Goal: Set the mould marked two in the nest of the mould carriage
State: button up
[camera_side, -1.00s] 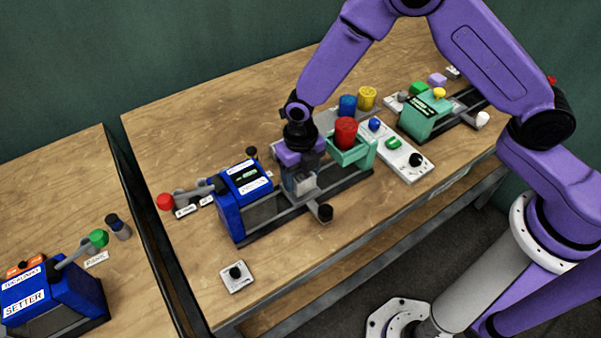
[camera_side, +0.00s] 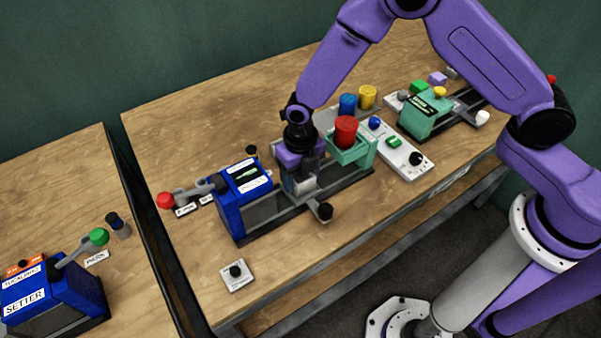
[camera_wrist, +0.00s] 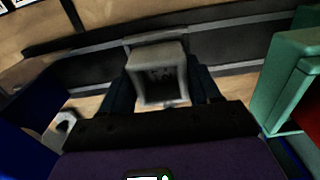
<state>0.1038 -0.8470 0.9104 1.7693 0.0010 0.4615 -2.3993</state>
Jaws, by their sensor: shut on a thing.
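My gripper (camera_side: 300,182) is shut on a small grey mould (camera_side: 306,186), low over the dark rail track (camera_side: 346,188) between the blue press and the green stand. In the wrist view the mould (camera_wrist: 155,58) is a grey square block with a dark hollow, held between my two dark fingers. I cannot tell whether the mould touches the nest. A black knob (camera_side: 325,211) stands on a grey bar at the track's front side.
The blue press (camera_side: 241,185) with a red-knobbed lever is close on the left. The green stand (camera_side: 361,152) with a red cylinder (camera_side: 345,129) is close on the right. Blue (camera_side: 347,105) and yellow (camera_side: 367,97) cylinders stand behind. The table's front left is mostly clear.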

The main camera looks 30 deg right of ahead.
jog(key=shift+f, duration=0.25)
jog(key=o, duration=1.3)
notch_tip(320, 180, up, 17)
jog(key=s+d+r+m, duration=0.2)
jog(key=s+d+m, duration=0.4)
jog(key=s+m, duration=0.1)
jog(key=s+d+r+m, duration=0.1)
jog(key=s+d+m, duration=0.6)
jog(key=s, duration=0.3)
jog(key=s+d+r+m, duration=0.2)
jog(key=s+d+m, duration=0.4)
jog(key=s+m, duration=0.2)
jog(key=shift+s+d+r+m, duration=0.3)
jog(key=shift+s+d+m, duration=0.05)
jog(key=shift+m, duration=0.35)
